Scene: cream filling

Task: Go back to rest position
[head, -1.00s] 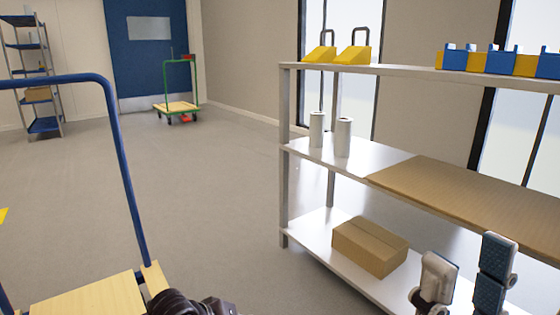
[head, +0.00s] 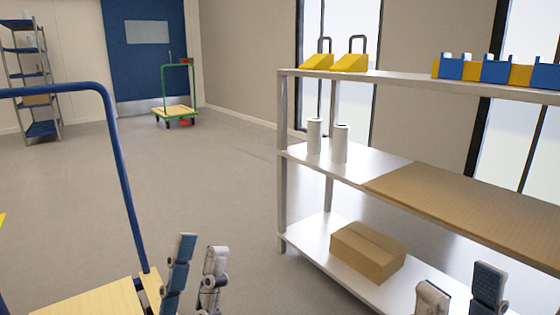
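My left gripper (head: 198,258) stands at the bottom, left of centre, beside the cart's wooden deck in the picture. Its two fingers point up with a gap between them and nothing in the gap. My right gripper (head: 460,285) is at the bottom right, in front of the shelf's lowest level in the picture. Its two fingers are apart with nothing between them, and their lower parts are cut off by the frame edge.
A metal shelf (head: 283,190) on the right carries two white cylinders (head: 314,136), a cardboard box (head: 367,252) and blue bins (head: 450,68). A blue-handled cart (head: 121,180) stands at the left. A green cart (head: 174,110) is far back. The floor between is clear.

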